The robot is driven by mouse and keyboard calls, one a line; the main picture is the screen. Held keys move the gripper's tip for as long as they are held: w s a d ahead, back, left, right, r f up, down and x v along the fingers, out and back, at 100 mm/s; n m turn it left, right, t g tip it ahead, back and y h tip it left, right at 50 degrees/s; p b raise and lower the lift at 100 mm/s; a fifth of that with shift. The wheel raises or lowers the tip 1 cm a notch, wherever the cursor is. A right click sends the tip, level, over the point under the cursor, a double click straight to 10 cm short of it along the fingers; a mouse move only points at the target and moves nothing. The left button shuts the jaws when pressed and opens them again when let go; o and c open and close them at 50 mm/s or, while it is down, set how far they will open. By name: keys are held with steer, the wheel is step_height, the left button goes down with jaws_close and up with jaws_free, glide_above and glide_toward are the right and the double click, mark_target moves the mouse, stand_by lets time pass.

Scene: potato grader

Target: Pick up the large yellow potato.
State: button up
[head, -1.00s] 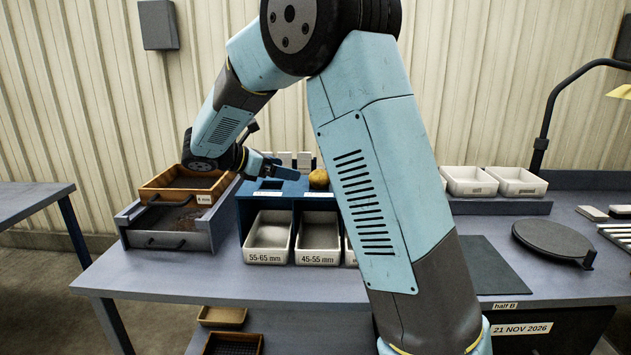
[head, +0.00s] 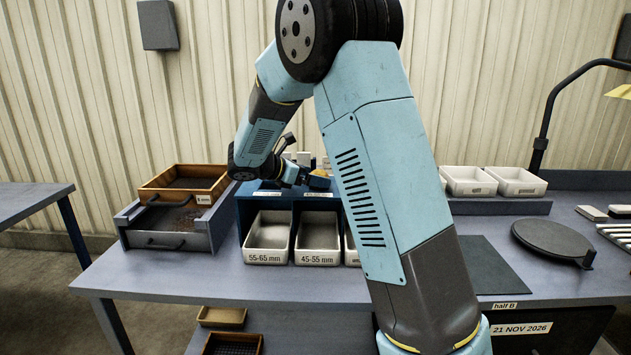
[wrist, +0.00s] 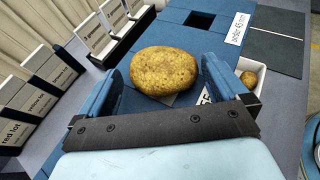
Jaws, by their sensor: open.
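The large yellow potato (wrist: 164,71) lies on top of the blue sizing stand in the wrist view, brown-speckled and oval. My gripper (wrist: 160,66) is open, with one blue finger on each side of the potato in the picture. I cannot tell whether either finger touches it. In the head view my gripper (head: 318,182) is over the top of the stand (head: 240,222), and it and the arm hide nearly all of the potato.
White bins (head: 268,236) labelled 55-65 mm and 45-55 mm sit below in the stand. A smaller potato (wrist: 249,78) lies in a white bin at right. Upright labelled blocks (wrist: 48,68) stand close on the left. A wooden sieve (head: 182,184) is left of the stand.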

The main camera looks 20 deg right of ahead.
steer(key=shift+x, duration=1.45)
steer(key=c, duration=1.1)
